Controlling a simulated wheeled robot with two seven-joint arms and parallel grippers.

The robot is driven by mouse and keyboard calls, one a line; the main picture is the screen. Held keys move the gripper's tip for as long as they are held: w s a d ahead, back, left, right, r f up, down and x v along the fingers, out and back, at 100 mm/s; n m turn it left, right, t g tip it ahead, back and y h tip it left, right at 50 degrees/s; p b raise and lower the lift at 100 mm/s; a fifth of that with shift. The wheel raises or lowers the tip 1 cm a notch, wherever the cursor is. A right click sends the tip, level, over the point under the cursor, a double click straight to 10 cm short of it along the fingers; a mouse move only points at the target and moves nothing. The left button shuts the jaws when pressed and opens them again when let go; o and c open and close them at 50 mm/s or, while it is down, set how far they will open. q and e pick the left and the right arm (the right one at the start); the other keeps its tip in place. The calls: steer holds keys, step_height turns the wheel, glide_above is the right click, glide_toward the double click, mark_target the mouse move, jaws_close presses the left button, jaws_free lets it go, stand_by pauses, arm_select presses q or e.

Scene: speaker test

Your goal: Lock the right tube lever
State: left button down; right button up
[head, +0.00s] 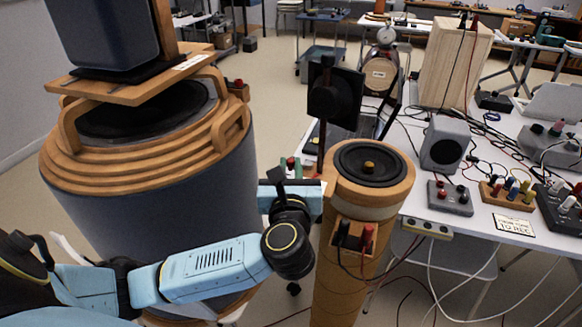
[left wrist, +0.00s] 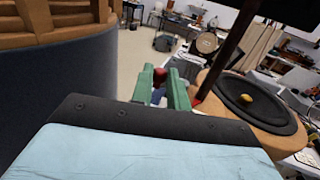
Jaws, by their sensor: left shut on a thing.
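The right tube (head: 345,285) is a tall tan cylinder with a black speaker cone (head: 372,163) on top. My left gripper (head: 291,164) is just left of the tube's upper rim, beside a dark upright post (head: 322,135). In the left wrist view its green fingers (left wrist: 162,84) are closed around a small red-tipped piece (left wrist: 159,76). The fingers and wrist hide most of this piece, so I cannot tell for sure that it is the lever or which way it is turned. My right gripper is in neither view.
A large wide tube (head: 150,215) with wooden rings and a speaker box (head: 105,30) stands at the left. A white table (head: 480,245) with a grey speaker (head: 444,143), connector boxes and cables is at the right. A red-and-black terminal block (head: 353,236) with wires projects from the right tube's front.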

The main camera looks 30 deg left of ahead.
arm_select(q)
steer(key=shift+a+m+t+h+p, duration=0.3)
steer(key=shift+m+t+h+p, duration=0.15)
steer(key=shift+h, duration=0.25)
steer(key=shift+w+a+m+t+h+p, duration=0.35)
steer(key=shift+m+h+p, duration=0.2)
steer(key=shift+m+h, duration=0.85)
steer(key=shift+w+a+m+t+h+p, duration=0.4)
steer(key=shift+m+h, duration=0.35)
steer(key=shift+h, duration=1.1)
steer(key=shift+w+a+m+t+h+p, duration=0.2)
steer(key=shift+a+m+h+p, duration=0.35)
steer(key=shift+m+h, duration=0.85)
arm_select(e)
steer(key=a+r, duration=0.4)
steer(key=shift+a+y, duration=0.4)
arm_select(q)
steer(key=shift+d+n+h, duration=0.15)
steer(key=shift+n+h, duration=0.1)
steer(key=shift+n, duration=0.05)
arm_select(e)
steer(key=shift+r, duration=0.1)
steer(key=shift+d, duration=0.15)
arm_select(q)
steer(key=c, duration=1.4)
jaws_free()
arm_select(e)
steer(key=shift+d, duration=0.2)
